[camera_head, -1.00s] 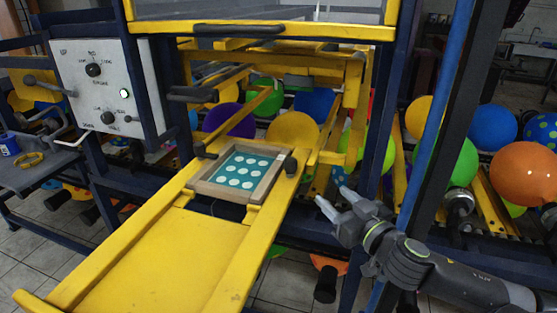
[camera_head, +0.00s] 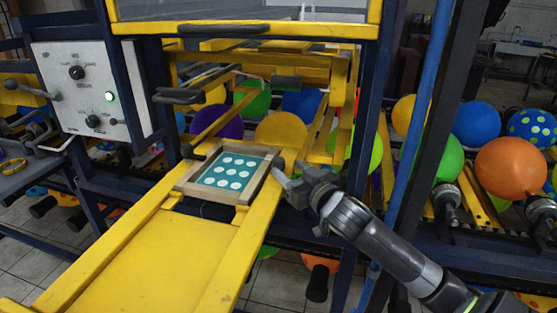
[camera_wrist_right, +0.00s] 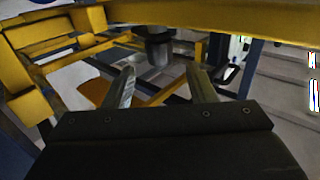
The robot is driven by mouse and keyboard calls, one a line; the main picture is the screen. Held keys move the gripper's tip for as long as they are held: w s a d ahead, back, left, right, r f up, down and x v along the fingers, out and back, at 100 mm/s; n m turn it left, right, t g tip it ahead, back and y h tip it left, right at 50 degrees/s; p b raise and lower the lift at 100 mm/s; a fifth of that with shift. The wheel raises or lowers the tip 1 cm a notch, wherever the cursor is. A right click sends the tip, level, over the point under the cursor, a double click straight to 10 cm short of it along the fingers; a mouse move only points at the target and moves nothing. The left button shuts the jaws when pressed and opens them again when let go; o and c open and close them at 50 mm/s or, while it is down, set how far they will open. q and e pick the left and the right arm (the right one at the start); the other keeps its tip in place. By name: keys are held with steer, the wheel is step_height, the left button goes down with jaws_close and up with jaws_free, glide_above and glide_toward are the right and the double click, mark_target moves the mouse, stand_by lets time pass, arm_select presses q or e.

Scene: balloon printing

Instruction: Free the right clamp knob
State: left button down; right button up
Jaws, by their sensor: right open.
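The right clamp knob (camera_head: 279,163) is a small dark knob at the right edge of the wooden screen frame (camera_head: 246,187). The frame holds a teal screen with white dots and lies on the yellow sliding arm (camera_head: 130,255). A left clamp knob (camera_head: 188,151) is on the frame's other side. My right gripper (camera_head: 284,173) is open, with its fingertips close to the right knob in the head view; I cannot tell whether they touch it. My left gripper is not in view.
A control box (camera_head: 90,88) with knobs and a green light stands at the left. A blue post (camera_head: 420,105) rises beside my right arm. Colored balloons, including an orange one (camera_head: 511,168), sit behind. A dark cylinder (camera_wrist_right: 158,45) shows beyond the fingers in the wrist view.

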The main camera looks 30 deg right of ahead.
mark_target(280, 164)
steer(key=shift+w+p, duration=0.4)
steer(key=shift+w, duration=2.6)
steer(key=c, duration=1)
steer(key=shift+o, duration=0.3)
steer(key=shift+r+m+h+p, duration=0.1)
steer(key=shift+m+h+p, duration=0.5)
steer(key=shift+h+p, duration=0.25)
steer(key=shift+m+g+h, duration=0.3)
steer(key=shift+m+h, duration=0.6)
steer(key=shift+h, duration=0.55)
steer(key=o, duration=0.9)
steer(key=shift+o, duration=0.2)
